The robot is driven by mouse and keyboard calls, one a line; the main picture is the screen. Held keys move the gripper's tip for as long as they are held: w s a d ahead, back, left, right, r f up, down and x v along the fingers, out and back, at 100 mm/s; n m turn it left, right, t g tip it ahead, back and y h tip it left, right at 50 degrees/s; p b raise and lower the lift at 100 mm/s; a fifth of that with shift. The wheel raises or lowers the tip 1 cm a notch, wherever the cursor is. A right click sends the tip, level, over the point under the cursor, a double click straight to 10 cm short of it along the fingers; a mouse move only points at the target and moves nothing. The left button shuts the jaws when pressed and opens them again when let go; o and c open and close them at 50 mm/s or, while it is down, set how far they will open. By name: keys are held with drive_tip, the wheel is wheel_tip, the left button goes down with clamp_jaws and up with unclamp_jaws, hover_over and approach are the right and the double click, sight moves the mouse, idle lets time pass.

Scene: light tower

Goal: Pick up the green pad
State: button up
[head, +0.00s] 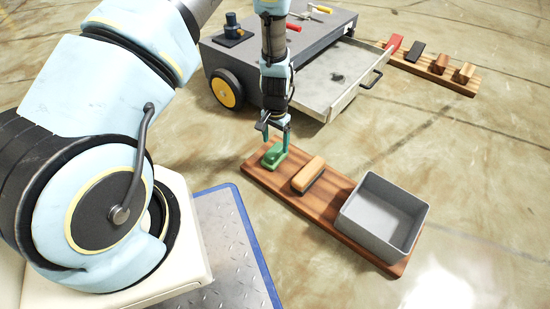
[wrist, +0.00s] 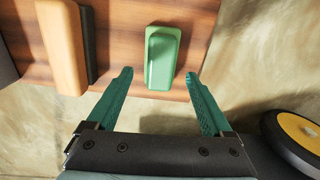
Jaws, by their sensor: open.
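The green pad (head: 274,155) lies at the far left end of a brown wooden board (head: 323,205) on the floor. In the wrist view the green pad (wrist: 162,58) is just ahead of the fingertips, roughly midway between them. My gripper (head: 274,135) is open and empty, with its green fingers (wrist: 160,75) spread wider than the pad. It hangs right at the pad in the head view. I cannot tell its exact height above the board.
A tan block (head: 308,174) with a dark side lies beside the pad, and a grey bin (head: 384,215) stands at the board's near end. A dark cart (head: 265,65) with an open drawer (head: 325,85) is behind. A second board (head: 430,72) holds several blocks.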

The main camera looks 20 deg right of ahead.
sight(275, 150)
wheel_tip(275, 150, down, 5)
drive_tip(key=b, duration=0.3)
drive_tip(key=shift+a, duration=0.1)
clamp_jaws()
idle(0.5)
